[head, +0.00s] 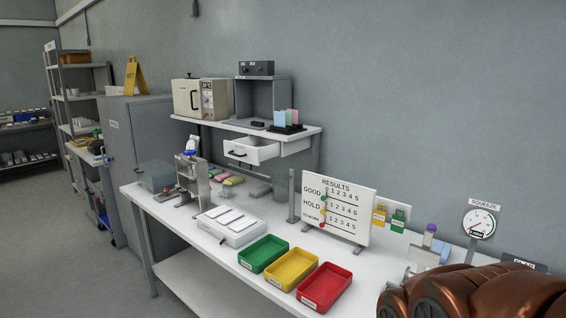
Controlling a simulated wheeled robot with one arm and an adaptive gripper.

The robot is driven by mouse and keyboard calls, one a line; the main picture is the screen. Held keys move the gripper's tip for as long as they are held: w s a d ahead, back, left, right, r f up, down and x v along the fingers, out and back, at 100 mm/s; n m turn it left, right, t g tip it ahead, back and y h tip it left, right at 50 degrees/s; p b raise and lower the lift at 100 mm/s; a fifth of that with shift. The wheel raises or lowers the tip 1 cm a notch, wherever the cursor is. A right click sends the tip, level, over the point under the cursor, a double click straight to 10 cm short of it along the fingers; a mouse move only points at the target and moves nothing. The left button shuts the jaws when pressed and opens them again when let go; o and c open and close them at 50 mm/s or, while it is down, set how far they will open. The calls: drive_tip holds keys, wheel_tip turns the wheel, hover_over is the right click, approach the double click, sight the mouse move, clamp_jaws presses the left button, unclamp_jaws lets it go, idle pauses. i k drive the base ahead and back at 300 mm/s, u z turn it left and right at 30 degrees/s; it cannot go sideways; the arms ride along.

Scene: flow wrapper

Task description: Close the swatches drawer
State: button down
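A white drawer (254,152) with a dark handle hangs under the raised shelf (312,130) at the back of the bench. It is pulled out towards the front left, and its inside looks empty from here. A small label shows on its front but is too small to read, so I cannot confirm it is the swatches drawer. A closed white front shows just right of it under the same shelf. Copper-coloured links of my arm fill the bottom right corner. My gripper is not in view.
On the bench are a white panel device (230,226), green (264,253), yellow (291,269) and red (324,287) trays, a results board (338,208), a grey post (292,196) and a small metal stand (192,180). A cream oven-like box (202,98) sits on the shelf.

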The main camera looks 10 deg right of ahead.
sight(253, 150)
drive_tip(key=u, duration=0.1)
drive_tip(key=i, duration=0.7)
drive_tip(key=u, duration=0.65)
drive_tip(key=i, duration=0.35)
drive_tip(key=u, duration=0.35)
